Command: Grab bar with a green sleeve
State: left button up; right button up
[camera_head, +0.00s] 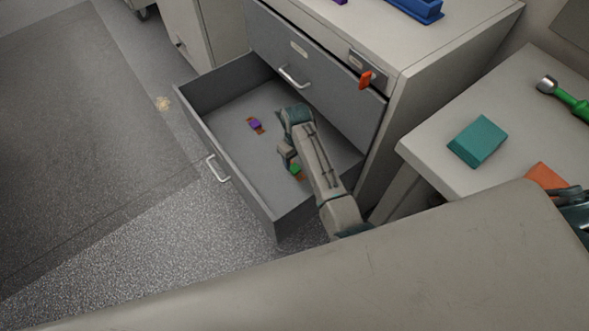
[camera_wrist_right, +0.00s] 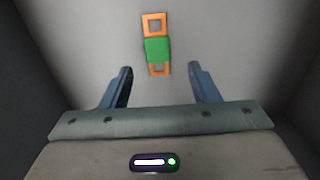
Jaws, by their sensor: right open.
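The bar with a green sleeve (camera_wrist_right: 157,49) lies flat on the drawer floor. It has orange square-holed ends, and in the right wrist view it sits just beyond and between my fingers. In the head view only its green part (camera_head: 295,169) and a bit of orange show beside my arm. My right gripper (camera_wrist_right: 160,86) is open and empty, reaching down into the drawer over the bar; in the head view the gripper (camera_head: 287,158) is partly hidden by its own arm. My left gripper is not identifiable in these views.
The open grey drawer (camera_head: 188,103) has walls around the bar. A bar with a purple sleeve (camera_head: 255,124) lies farther left in it. The cabinet front (camera_head: 330,70) rises behind, with an orange tag-like piece (camera_head: 366,80). A side table (camera_head: 430,170) holds a teal block (camera_head: 477,141) and a green-handled tool (camera_head: 570,100).

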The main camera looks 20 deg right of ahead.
aim_at(295, 168)
jog(key=f, duration=0.5)
jog(key=shift+w+a+f, duration=0.1)
jog(key=shift+w+a, duration=0.15)
jog(key=c, duration=1.1)
grip_shut()
